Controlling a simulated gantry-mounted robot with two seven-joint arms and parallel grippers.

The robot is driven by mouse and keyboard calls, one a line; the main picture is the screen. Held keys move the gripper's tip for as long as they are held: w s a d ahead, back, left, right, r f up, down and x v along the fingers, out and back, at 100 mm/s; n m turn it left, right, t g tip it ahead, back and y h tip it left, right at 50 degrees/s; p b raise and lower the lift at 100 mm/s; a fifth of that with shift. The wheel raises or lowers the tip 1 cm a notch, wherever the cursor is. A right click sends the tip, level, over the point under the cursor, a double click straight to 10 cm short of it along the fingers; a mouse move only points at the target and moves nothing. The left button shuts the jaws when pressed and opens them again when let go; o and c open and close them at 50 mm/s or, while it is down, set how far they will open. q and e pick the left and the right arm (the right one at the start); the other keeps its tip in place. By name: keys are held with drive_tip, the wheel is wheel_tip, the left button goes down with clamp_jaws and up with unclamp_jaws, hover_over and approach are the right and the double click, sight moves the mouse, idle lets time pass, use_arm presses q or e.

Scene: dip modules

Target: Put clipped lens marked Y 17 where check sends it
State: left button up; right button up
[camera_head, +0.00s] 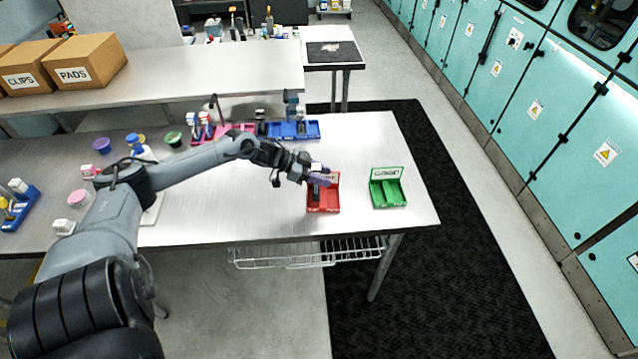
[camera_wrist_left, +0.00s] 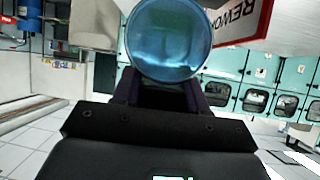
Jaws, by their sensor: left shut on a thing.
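My left gripper (camera_head: 321,178) is over the red tray (camera_head: 331,206) near the right end of the steel table. In the left wrist view, a round, clear blue lens (camera_wrist_left: 168,42) stands between the dark finger pads of the shut gripper (camera_wrist_left: 160,92). No mark can be read on the lens. The red-edged sign (camera_wrist_left: 242,20) behind it reads "REWO", with the rest cut off. A green tray (camera_head: 389,191) stands to the right of the red one; its lettering is too small to read. My right gripper is not in view.
Blue (camera_head: 305,130) and pink (camera_head: 235,128) holders with small parts stand along the table's back. Small cups (camera_head: 101,145) and another blue holder (camera_head: 24,207) are at the left. The table is bare around the green tray.

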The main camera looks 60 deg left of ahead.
sight(319, 189)
use_arm(q)
drive_tip(key=shift+s+a+f, duration=0.2)
drive_tip(key=shift+a+f, duration=0.05)
drive_tip(key=shift+a, duration=0.2)
drive_tip(key=shift+f+b, duration=0.4)
drive_tip(key=shift+f, duration=1.65)
drive_tip(key=shift+f, duration=0.2)
drive_tip(key=o, duration=0.9)
drive_tip(key=shift+r, duration=0.1)
drive_tip(key=shift+c, duration=0.2)
drive_tip(key=shift+r, duration=0.1)
